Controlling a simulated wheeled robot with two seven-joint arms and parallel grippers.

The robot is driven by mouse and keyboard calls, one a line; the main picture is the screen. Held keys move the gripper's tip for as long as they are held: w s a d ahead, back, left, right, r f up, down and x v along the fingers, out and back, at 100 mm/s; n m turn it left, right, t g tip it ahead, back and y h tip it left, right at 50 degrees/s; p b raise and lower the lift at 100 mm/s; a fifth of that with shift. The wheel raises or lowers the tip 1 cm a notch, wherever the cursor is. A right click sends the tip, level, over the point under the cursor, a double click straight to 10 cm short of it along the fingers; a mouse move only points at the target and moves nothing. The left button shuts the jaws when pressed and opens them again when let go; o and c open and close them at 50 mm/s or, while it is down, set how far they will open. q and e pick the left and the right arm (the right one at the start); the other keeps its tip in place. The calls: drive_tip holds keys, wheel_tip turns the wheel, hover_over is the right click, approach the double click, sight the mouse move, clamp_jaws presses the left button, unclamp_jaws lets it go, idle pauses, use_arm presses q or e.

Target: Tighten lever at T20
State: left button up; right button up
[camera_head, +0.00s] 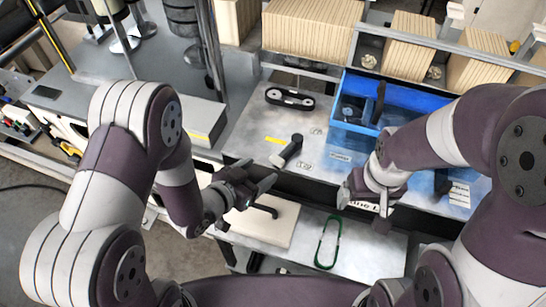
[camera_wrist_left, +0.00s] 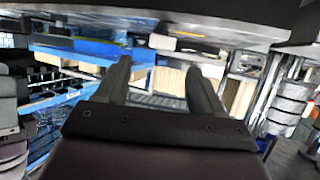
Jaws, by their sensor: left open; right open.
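A black lever with a round grey end (camera_head: 288,150) lies slanted on the grey work surface, beside small white labels too small to read. A second small black lever-like part (camera_head: 263,210) shows at the beige block, close to my left gripper. I cannot tell which one is marked T20. My left gripper (camera_head: 261,190) is open and empty, below and left of the slanted lever and apart from it. Its two fingers also show spread in the left wrist view (camera_wrist_left: 160,85). My right gripper (camera_head: 362,208) is open in front of the blue bin, with nothing visible between its fingers.
A blue bin (camera_head: 346,140) with dark items stands right of the slanted lever. A black belt loop (camera_head: 290,98) lies behind it. A green loop (camera_head: 327,243) lies on the lower shelf. The beige block (camera_head: 283,226) is under my left gripper. Cardboard stacks (camera_head: 312,27) line the back.

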sight(276, 159)
use_arm(q)
drive_tip(key=p+x, duration=0.1)
drive_tip(key=x, duration=0.5)
drive_tip(key=shift+w+a, duration=0.1)
drive_tip(key=shift+w, duration=0.05)
drive_tip(key=shift+w+d+f, duration=0.2)
drive_tip(key=shift+w+d, duration=0.05)
drive_tip(key=shift+d, duration=0.2)
drive_tip(key=shift+w+f, duration=0.1)
drive_tip(key=shift+w, duration=0.05)
drive_tip(key=shift+w, duration=0.1)
clamp_jaws()
